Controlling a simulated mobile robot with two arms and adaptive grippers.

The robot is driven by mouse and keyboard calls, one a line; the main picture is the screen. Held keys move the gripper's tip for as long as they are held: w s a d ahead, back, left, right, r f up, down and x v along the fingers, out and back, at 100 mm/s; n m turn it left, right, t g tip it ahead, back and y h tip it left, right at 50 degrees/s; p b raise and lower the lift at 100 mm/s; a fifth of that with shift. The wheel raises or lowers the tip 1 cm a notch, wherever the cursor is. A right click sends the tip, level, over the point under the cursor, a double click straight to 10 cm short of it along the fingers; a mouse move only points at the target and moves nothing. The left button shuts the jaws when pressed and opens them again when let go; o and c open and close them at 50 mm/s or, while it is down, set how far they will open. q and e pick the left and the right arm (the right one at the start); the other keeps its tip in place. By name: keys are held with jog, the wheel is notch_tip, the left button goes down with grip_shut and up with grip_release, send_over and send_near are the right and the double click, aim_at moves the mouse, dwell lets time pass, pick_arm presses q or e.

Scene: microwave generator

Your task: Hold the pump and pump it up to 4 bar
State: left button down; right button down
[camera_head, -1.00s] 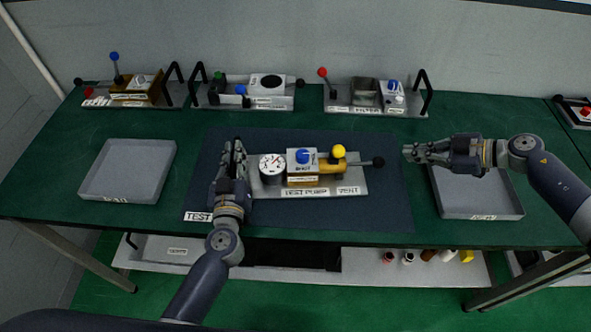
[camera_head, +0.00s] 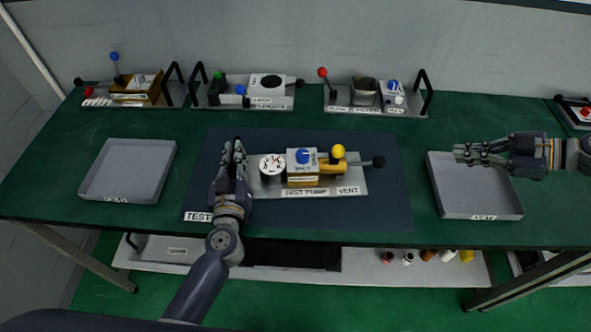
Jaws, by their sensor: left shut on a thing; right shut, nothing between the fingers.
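The test pump (camera_head: 318,172) sits on a dark mat (camera_head: 300,218) in the middle of the bench. It has a round white gauge (camera_head: 272,165), a blue knob (camera_head: 302,156), a yellow ball (camera_head: 338,151) and a lever with a black ball (camera_head: 378,161) pointing right. The gauge reading is too small to tell. My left gripper (camera_head: 234,160) is shut at the pump plate's left end; the gripped part is hidden by the fingers. My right gripper (camera_head: 468,153) is shut and empty, right of the black ball and apart from it, above the right tray.
A grey tray (camera_head: 128,196) lies left of the mat and another grey tray (camera_head: 480,213) lies right. Along the back stand three handled units: left (camera_head: 135,88), middle (camera_head: 255,88) and right (camera_head: 370,95). The mat in front of the pump is clear.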

pick_arm(q)
jog(key=shift+f, duration=0.4)
jog(key=c, duration=1.7)
grip_release()
jog(key=shift+o, duration=0.6)
jog(key=shift+r, duration=0.1)
jog(key=s, duration=0.8)
jog(key=s+d, duration=0.1)
jog(key=s, duration=0.3)
jog(key=shift+d, duration=0.1)
